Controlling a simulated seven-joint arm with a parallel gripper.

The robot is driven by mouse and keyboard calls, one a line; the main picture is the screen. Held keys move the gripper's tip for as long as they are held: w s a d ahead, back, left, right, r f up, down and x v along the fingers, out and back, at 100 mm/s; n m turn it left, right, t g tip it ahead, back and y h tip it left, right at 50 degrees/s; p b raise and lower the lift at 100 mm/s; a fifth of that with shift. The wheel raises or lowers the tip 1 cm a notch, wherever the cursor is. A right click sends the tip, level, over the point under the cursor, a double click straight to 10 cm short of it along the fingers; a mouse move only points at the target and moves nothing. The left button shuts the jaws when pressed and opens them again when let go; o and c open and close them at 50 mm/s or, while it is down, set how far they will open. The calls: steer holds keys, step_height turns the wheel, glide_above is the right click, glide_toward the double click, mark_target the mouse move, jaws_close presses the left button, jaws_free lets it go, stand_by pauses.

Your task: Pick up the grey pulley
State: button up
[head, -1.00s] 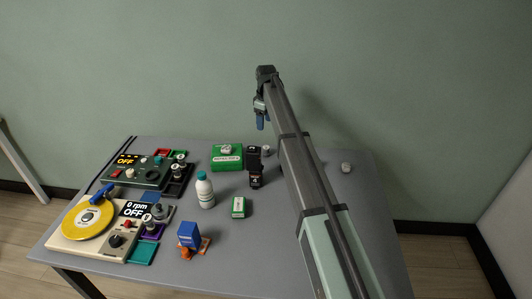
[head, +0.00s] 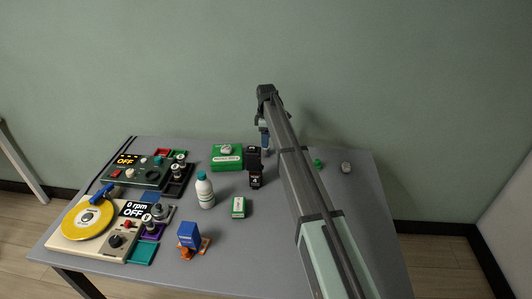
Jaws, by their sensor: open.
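My gripper (head: 265,149) hangs from the far end of my arm, over the back of the table, with its blue fingers pointing down. It is open. It is just right of the green box, behind the black box. A small grey round piece, seen at this spot earlier, is now hidden by the fingers. Another small grey round piece (head: 346,168) lies alone on the right of the table, and a pale grey one (head: 226,149) sits on the green box (head: 227,162). I cannot tell from this view which of them is the grey pulley.
A black box (head: 255,170) stands close in front of my gripper. A white bottle (head: 205,192), a small green-and-white box (head: 239,207) and a blue item (head: 189,235) stand nearer. Two device panels fill the left. A small green piece (head: 318,163) lies right of my arm.

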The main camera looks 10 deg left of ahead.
mark_target(266, 152)
steer(key=shift+s+f, duration=0.15)
steer(key=shift+f, duration=1.45)
steer(key=shift+s+f, duration=0.1)
steer(key=shift+f, duration=1.45)
steer(key=c, duration=1.1)
